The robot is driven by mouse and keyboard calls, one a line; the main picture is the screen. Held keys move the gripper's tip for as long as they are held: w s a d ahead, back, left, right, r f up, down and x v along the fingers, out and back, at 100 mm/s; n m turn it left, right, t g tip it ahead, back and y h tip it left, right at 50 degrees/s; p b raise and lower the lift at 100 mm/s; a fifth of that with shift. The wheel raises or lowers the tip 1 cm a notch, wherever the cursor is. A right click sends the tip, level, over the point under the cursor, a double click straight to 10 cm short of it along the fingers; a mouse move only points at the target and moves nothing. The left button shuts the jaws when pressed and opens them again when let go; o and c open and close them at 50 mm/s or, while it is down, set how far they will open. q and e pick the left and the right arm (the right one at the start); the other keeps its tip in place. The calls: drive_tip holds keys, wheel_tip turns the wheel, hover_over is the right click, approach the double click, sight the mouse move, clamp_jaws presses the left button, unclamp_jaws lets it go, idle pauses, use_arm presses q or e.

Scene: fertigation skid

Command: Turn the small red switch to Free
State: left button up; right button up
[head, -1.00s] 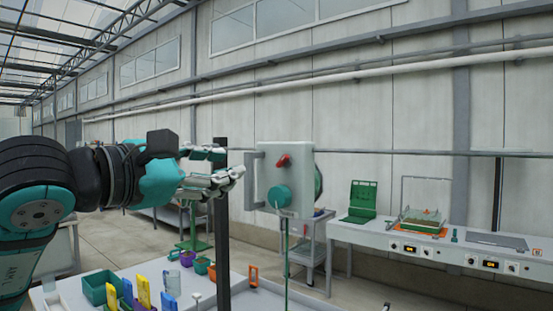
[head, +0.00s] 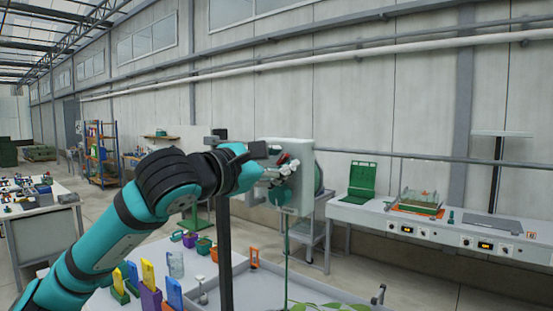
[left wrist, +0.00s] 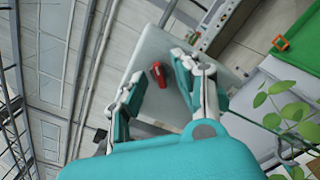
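The small red switch (head: 284,158) is on the front of a pale grey box (head: 302,150) on a dark post. My left gripper (head: 279,170) is at the box front, partly covering the switch. In the left wrist view the red switch (left wrist: 157,73) shows between the parted fingers of my left gripper (left wrist: 159,66), with space on both sides. The fingers are open; whether they touch the box cannot be told. No switch labels are readable. My right gripper is not in view.
A dark post (head: 225,250) stands just left of the box. Below is a pale bench (head: 265,288) with colored containers and a plant. A long bench (head: 450,232) with a green case (head: 362,180) stands at the right. The aisle at the left is open.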

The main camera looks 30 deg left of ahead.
use_arm(q)
drive_tip(key=shift+c, duration=0.2)
clamp_jaws()
drive_tip(key=n+b, duration=0.2)
drive_tip(key=b, duration=0.1)
drive_tip(key=shift+f+n, duration=0.15)
drive_tip(key=shift+n, duration=0.15)
drive_tip(key=n+b, duration=0.3)
drive_tip(key=n, duration=0.1)
drive_tip(key=n+b, duration=0.2)
drive_tip(key=n, duration=0.3)
drive_tip(key=shift+n+b, duration=0.3)
drive_tip(key=shift+n, duration=0.1)
drive_tip(key=n+b, duration=0.2)
drive_tip(key=n, duration=0.3)
drive_tip(key=shift+r, duration=0.2)
drive_tip(key=shift+n, duration=0.4)
drive_tip(key=shift+o, duration=0.2)
unclamp_jaws()
